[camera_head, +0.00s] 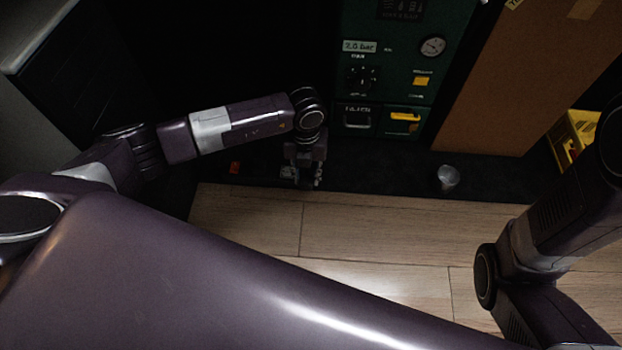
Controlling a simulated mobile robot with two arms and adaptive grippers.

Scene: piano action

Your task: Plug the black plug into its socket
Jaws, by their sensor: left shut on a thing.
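My left gripper (303,181) points down over the dark strip of floor below the green machine. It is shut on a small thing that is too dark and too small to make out. I cannot pick out the black plug or its socket against the dark surroundings. My right gripper is out of view; only part of my right arm shows at the right edge.
The green machine (388,97) with dial, gauge and drawers stands at the back. A brown board (530,75) leans beside it. A metal cup (447,178), a small red thing (234,168) and a yellow crate (572,140) are also there. The wooden floor (370,235) in front is clear.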

